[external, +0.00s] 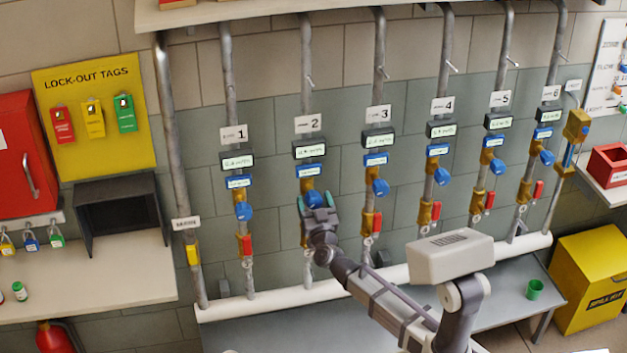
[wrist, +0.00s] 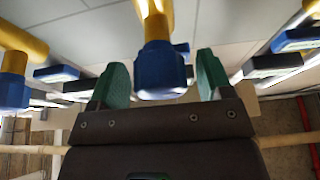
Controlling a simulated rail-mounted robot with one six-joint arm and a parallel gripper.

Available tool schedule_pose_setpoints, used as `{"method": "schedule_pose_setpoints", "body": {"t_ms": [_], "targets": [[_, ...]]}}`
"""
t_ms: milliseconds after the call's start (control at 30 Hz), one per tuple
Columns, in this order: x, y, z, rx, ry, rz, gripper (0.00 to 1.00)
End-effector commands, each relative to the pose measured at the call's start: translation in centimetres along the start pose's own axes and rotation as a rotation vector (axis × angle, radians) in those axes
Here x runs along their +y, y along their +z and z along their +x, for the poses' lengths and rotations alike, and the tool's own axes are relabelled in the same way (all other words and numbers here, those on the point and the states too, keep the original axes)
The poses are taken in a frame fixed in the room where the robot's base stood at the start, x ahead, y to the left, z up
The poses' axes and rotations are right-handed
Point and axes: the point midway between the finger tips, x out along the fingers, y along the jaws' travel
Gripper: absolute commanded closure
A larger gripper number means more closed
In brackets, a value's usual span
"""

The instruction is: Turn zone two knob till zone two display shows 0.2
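The zone 2 column carries a white tag (external: 309,123) reading 2. Below it is the zone 2 display (external: 310,149), a small lit panel in a dark frame; its digits are too small to read surely. The blue zone 2 knob (external: 313,197) sits below the display, partly hidden by my gripper (external: 318,204). In the wrist view the blue knob (wrist: 160,72) on its brass stem lies between the two green fingers of my gripper (wrist: 161,82). The fingers are open, with a visible gap on each side of the knob.
Neighbouring columns carry similar blue knobs, such as zone 1's (external: 243,211) and zone 3's (external: 380,187). Red handles (external: 246,245) hang lower on the pipes. A white horizontal pipe (external: 270,301) runs below, above a grey bench (external: 290,332). A yellow bin (external: 592,282) stands at right.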

Motion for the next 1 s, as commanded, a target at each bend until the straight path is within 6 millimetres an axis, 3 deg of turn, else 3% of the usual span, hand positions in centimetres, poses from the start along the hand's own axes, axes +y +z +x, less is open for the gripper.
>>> {"method": "schedule_pose_setpoints", "body": {"t_ms": [500, 1000], "targets": [[-0.02, -0.01, -0.03, 0.000, 0.000, 0.000, 0.75], [-0.13, -0.09, 0.05, -0.001, 0.051, 0.126, 0.75]]}}
